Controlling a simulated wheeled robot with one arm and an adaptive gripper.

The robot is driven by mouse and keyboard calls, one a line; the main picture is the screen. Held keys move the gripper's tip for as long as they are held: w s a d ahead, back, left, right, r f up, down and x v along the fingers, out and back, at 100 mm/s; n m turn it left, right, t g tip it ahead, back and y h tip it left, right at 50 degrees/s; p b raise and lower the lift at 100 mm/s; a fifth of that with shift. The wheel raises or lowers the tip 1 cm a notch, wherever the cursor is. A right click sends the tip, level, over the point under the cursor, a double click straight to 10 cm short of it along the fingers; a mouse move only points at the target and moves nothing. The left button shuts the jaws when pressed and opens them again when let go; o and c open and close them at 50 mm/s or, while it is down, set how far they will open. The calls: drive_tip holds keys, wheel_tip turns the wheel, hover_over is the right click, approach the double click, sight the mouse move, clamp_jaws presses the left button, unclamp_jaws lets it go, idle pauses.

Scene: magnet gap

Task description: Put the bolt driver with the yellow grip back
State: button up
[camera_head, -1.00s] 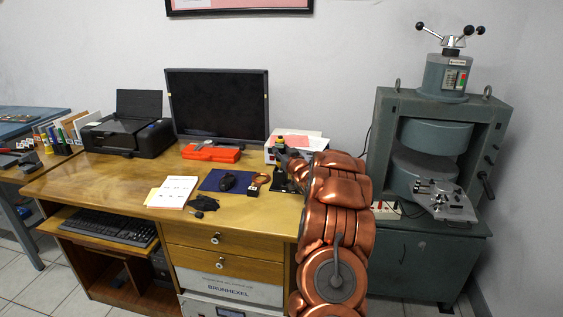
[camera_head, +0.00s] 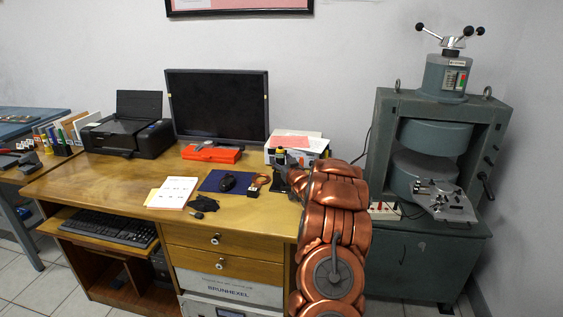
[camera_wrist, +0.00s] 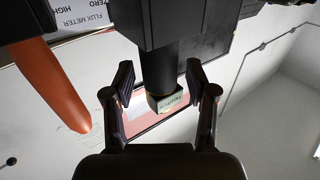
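The bolt driver with the yellow grip (camera_head: 280,157) shows as a small dark upright shape with a yellow band, at the right of the wooden desk. It appears to stand in a dark holder (camera_head: 281,183); how deep it sits is too small to tell. In the wrist view, my gripper (camera_wrist: 160,92) has its two fingers spread wide. A black cylinder with a pale yellowish end (camera_wrist: 165,101), possibly the driver, shows between them, with gaps on both sides. In the head view my gripper is mostly hidden behind my copper arm.
On the desk (camera_head: 120,187) are a blue mat (camera_head: 212,183) with a mouse, a copper ring (camera_head: 263,179), a red-orange case (camera_head: 211,154), a monitor (camera_head: 217,105) and a paper-topped box (camera_head: 310,146). A large green magnet (camera_head: 384,125) stands to the right.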

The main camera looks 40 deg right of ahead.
drive_tip(key=shift+r, duration=0.15)
drive_tip(key=v, duration=1.2)
drive_tip(key=shift+b, duration=0.45)
drive_tip(key=shift+a, duration=0.1)
